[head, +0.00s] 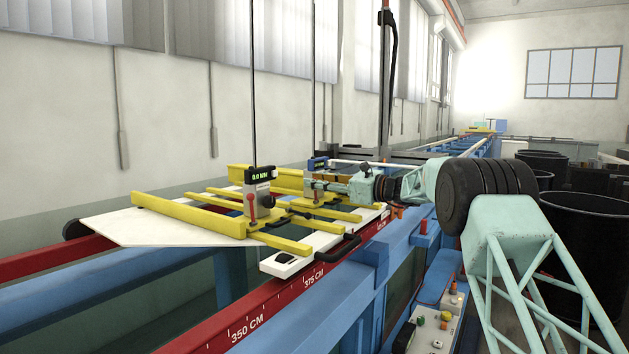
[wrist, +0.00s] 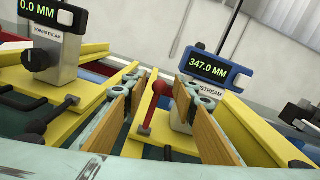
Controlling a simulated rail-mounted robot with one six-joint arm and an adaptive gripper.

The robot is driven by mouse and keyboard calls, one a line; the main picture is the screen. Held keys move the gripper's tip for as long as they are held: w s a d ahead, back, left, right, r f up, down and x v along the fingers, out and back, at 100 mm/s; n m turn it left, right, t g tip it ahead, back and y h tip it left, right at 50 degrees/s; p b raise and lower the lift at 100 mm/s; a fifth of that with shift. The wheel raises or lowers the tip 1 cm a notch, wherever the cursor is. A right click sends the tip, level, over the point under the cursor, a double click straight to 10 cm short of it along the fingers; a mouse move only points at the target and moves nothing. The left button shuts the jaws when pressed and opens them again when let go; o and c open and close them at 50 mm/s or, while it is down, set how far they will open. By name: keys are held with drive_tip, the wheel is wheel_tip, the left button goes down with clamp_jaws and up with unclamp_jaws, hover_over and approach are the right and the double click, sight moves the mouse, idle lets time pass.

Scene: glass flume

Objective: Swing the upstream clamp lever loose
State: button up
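The upstream clamp lever (wrist: 158,101) is red with a round knob and rises beside the upstream gauge post (wrist: 184,117). That post carries a blue-framed display (wrist: 212,69) reading 347.0 MM. In the wrist view my gripper (wrist: 167,82) is open, its two wood-coloured finger pads on either side of the lever. I see no clear contact, and the lever looks nearer the right finger. In the head view my gripper (head: 322,186) reaches in from the right in front of the upstream gauge (head: 317,164), where the lever is mostly hidden.
The downstream gauge (head: 258,185) reads 0.0 MM and has its own red lever (head: 251,206); it also shows in the wrist view (wrist: 53,55). Yellow carriage bars (head: 190,215) surround both posts. Thin vertical rods rise from them. A red rail (head: 310,280) runs along the flume.

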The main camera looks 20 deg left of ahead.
drive_tip(key=shift+a, duration=0.25)
clamp_jaws()
